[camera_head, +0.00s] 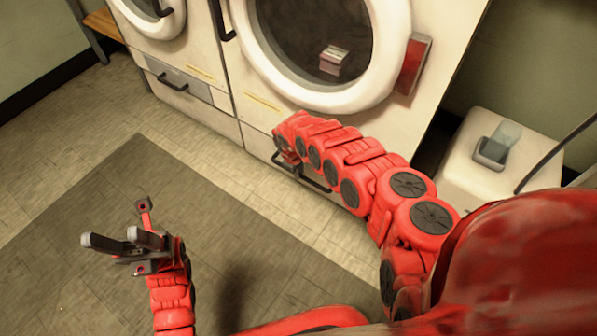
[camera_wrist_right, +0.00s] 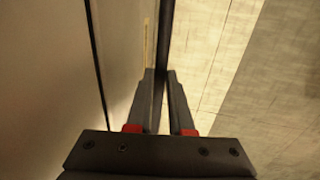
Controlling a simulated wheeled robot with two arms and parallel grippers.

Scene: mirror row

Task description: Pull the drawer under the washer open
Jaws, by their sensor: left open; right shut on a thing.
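The white washer (camera_head: 235,75) with a large round door stands at the top centre. The drawer (camera_head: 256,146) under it has a dark bar handle (camera_head: 316,185), partly hidden by my right arm. My right gripper (camera_head: 291,163) is at this handle. In the right wrist view, its two fingers (camera_wrist_right: 161,75) are shut on the dark bar (camera_wrist_right: 165,35). I cannot tell whether the drawer front stands out from the washer. My left gripper (camera_head: 115,242) is open and empty above the floor at the lower left, away from the drawer.
A second white machine (camera_head: 200,60) with its own dark-handled drawer (camera_head: 173,82) stands to the left. A white box-like unit (camera_head: 465,150) is at the right. A grey mat (camera_head: 130,185) lies on the tiled floor, which is clear in front of the drawer.

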